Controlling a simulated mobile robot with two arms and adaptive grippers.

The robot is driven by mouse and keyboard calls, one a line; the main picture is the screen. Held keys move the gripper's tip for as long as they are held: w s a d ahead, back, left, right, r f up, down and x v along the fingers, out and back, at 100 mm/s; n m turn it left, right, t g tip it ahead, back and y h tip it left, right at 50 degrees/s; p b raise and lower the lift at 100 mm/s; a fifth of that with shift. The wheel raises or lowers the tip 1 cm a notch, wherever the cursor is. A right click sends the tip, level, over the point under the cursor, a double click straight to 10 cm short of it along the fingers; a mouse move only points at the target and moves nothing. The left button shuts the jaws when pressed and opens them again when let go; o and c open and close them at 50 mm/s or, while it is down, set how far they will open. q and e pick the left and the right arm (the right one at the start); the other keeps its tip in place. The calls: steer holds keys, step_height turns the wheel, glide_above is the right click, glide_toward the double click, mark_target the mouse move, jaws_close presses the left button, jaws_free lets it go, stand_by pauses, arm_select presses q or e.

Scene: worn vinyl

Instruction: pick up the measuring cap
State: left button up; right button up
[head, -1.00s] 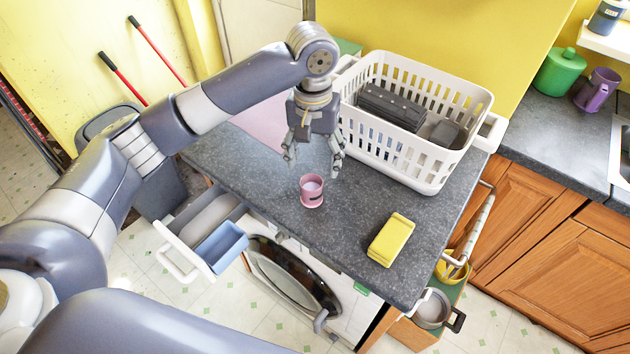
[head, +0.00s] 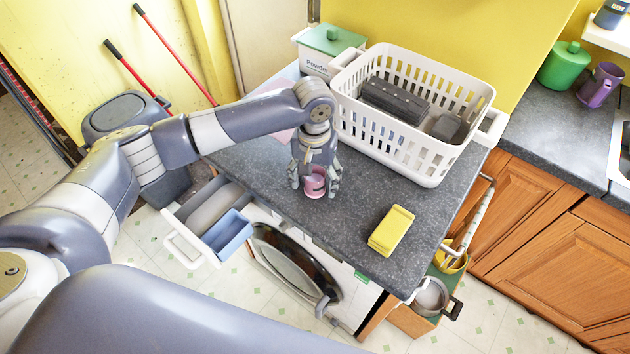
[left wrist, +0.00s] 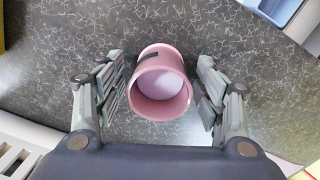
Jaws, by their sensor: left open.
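The measuring cap (head: 314,186) is a small pink cup on the dark speckled countertop (head: 350,215), above the washing machine. In the left wrist view the cap (left wrist: 160,84) lies between my left gripper's two fingers, with its open mouth toward the camera and a dark mark on its side. My left gripper (head: 316,188) is open and lowered around the cap, one finger on each side. In the left wrist view a gap shows between the left gripper's fingers (left wrist: 161,95) and the cap's wall. My right gripper is not in view.
A white basket (head: 408,140) with dark items stands right behind the gripper. A yellow sponge-like block (head: 391,231) lies to the right, near the front edge. An open detergent drawer (head: 205,225) sticks out below the counter. A powder box (head: 325,50) stands at the back.

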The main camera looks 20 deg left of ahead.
arm_select(q)
steer(key=c, duration=1.2)
steer(key=shift+r, duration=0.4)
step_height(320, 180, up, 9)
steer(key=shift+r+b, duration=0.15)
steer(key=shift+b, duration=0.8)
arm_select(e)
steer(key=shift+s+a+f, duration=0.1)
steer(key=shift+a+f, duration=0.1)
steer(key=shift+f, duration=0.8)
